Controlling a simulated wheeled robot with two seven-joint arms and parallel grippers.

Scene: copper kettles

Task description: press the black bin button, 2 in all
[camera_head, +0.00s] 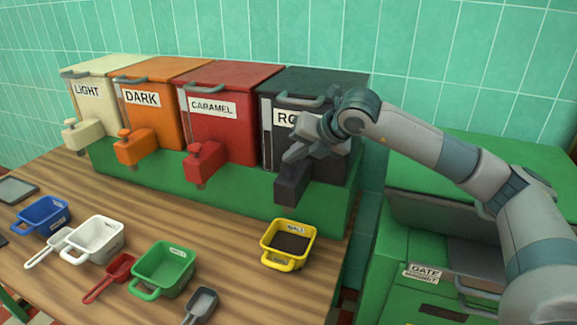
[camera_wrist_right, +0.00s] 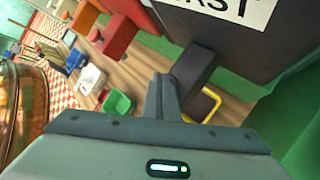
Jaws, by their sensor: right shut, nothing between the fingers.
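The black bin (camera_head: 335,165) stands at the right end of the row, its label partly covered by my right arm. Its dark spout box (camera_head: 290,188) sticks out at the front; it also shows in the wrist view (camera_wrist_right: 197,72). The button on top is hidden behind my gripper. My right gripper (camera_head: 292,155) is shut and empty, its fingertips just above the spout box; in the wrist view the closed fingers (camera_wrist_right: 163,98) show beside the box. I cannot tell whether they touch the button. A yellow cup (camera_head: 273,253) with dark contents stands below the spout. My left gripper is out of view.
Red (camera_head: 235,130), orange (camera_head: 160,105) and cream (camera_head: 100,105) bins stand to the left. Blue (camera_head: 42,217), white (camera_head: 95,240) and green (camera_head: 165,268) cups and several scoops lie on the wooden table. A green cabinet (camera_head: 405,245) stands at right.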

